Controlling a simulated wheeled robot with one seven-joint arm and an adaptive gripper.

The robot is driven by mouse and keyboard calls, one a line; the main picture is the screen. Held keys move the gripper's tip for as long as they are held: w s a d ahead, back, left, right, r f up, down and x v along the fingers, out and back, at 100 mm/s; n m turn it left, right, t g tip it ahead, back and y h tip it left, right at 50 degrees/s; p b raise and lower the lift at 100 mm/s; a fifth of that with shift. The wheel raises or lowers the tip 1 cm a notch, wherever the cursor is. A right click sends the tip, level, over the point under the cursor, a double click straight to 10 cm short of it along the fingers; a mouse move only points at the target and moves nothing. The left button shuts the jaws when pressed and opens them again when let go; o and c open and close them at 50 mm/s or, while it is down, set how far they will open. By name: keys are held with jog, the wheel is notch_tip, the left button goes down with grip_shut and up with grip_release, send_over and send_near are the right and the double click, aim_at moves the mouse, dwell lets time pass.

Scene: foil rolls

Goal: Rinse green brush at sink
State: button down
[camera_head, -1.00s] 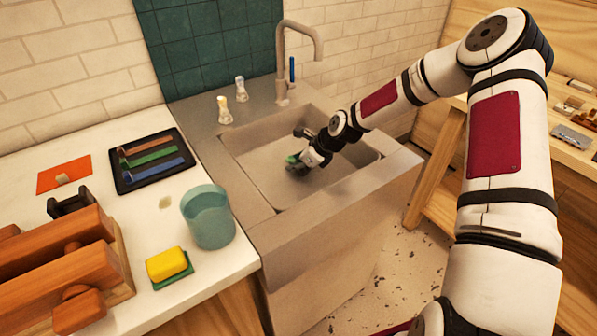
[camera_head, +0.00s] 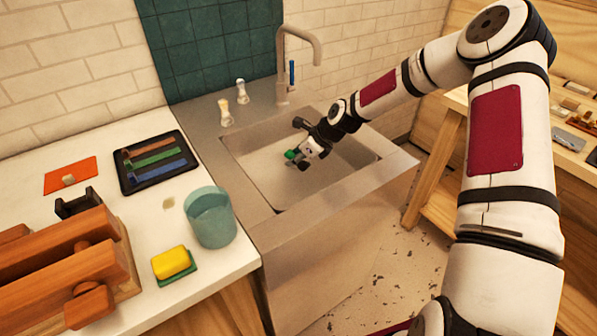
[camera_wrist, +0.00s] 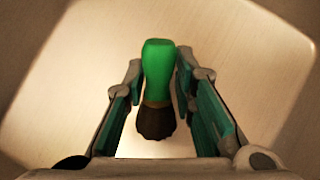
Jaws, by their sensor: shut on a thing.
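My gripper (camera_head: 299,160) is over the sink basin (camera_head: 262,182) in the head view. In the wrist view my gripper (camera_wrist: 157,85) is shut on the green brush (camera_wrist: 158,65), with its fingers on either side of the green part. The dark bristle end points toward the bottom of that picture. In the head view only a small green bit of the brush (camera_head: 290,154) shows. The faucet (camera_head: 284,60) arches up behind the basin, with a blue lever (camera_head: 292,72) on its right side. I cannot make out any running water.
Two small taps (camera_head: 225,112) stand on the sink's left deck. A teal cup (camera_head: 210,218), a yellow sponge (camera_head: 171,262), a black tray (camera_head: 155,161) with coloured strips and a wooden press (camera_head: 70,265) are on the left counter. The basin floor looks clear.

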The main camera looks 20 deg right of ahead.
aim_at(295, 155)
notch_tip(295, 155, up, 14)
jog(key=p, duration=0.5)
jog(key=shift+f, duration=0.2)
dwell(0.7)
jog(key=shift+r, duration=0.1)
dwell(2.0)
notch_tip(295, 155, up, 4)
jog(key=shift+f+p, duration=0.1)
jog(key=shift+p, duration=0.5)
dwell(0.3)
